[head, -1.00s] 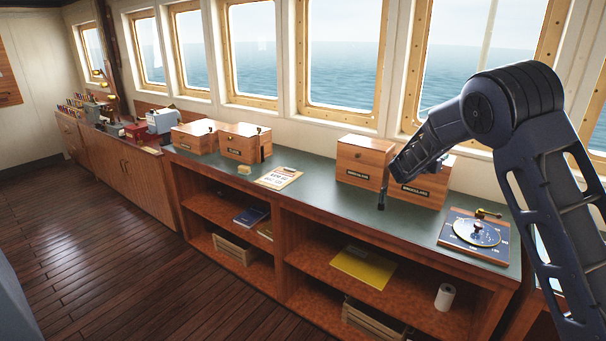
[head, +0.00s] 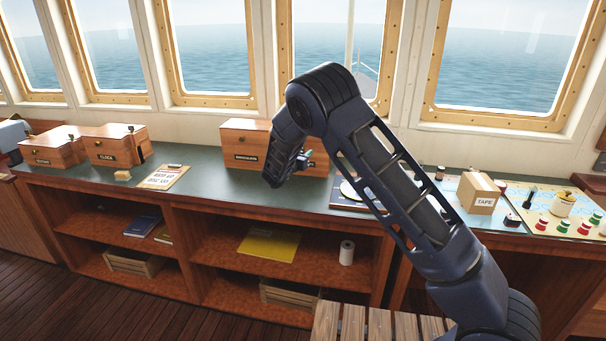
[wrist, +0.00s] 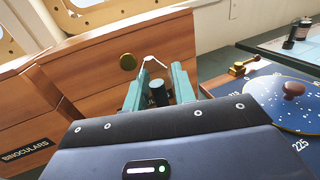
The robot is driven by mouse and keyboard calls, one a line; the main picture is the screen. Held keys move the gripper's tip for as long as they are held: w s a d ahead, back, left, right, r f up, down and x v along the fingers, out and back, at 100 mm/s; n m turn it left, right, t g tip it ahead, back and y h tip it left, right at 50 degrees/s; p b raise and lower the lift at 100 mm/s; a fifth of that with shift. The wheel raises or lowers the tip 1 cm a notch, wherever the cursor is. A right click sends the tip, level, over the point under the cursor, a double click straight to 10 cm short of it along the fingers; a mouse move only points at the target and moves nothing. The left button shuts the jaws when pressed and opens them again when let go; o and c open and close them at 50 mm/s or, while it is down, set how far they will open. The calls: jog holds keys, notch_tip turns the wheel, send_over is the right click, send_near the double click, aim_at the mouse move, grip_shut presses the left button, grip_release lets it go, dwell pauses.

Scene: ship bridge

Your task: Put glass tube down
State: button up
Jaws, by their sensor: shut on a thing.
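My gripper (wrist: 157,85) shows in the wrist view with its two teal fingers closed around a small dark cylinder (wrist: 158,94). This looks like an end of the glass tube; the rest of it is hidden. In the head view my gripper (head: 304,158) is mostly hidden behind my own arm, in front of the wooden binoculars boxes (head: 243,137). In the wrist view a wooden box with a brass knob (wrist: 110,45) stands just beyond the fingers. I cannot tell whether the tube touches anything.
A blue dial board (wrist: 262,85) lies right of the box on the green counter (head: 205,165). Further right are a tape box (head: 478,196) and small colored items on a chart. Some counter between is clear.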

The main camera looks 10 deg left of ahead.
notch_tip(320, 180, down, 9)
jog(key=shift+f, duration=0.1)
dwell(0.4)
jog(key=shift+f, duration=0.1)
jog(key=o, duration=1)
jog(key=shift+r, duration=0.2)
jog(key=v, duration=1.2)
